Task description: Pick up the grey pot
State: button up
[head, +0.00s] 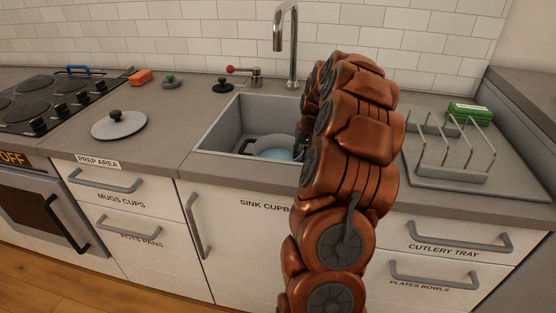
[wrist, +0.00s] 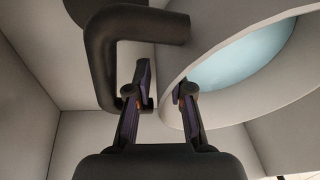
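The grey pot (head: 262,139) sits in the sink in the head view, partly hidden behind my arm. A pale blue surface shows inside it, and one dark handle points left. The wrist view shows the pot's wide grey rim (wrist: 177,79) at the right and a dark loop handle (wrist: 101,58) at the upper left. My gripper (wrist: 165,85) is open in the wrist view. Its left finger overlaps the lower part of the handle loop and its right finger overlaps the pot's wall. I cannot tell whether either touches. My arm mostly hides the gripper in the head view.
The sink (head: 226,130) walls surround the pot closely. A tall tap (head: 291,45) stands behind it. A lid (head: 119,125) lies on the left counter near the stove (head: 45,98). A dish rack (head: 450,150) and a green sponge (head: 470,113) are at the right.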

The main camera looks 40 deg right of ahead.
jog(key=shift+w+f, duration=0.2)
jog(key=shift+f, duration=0.5)
grip_shut()
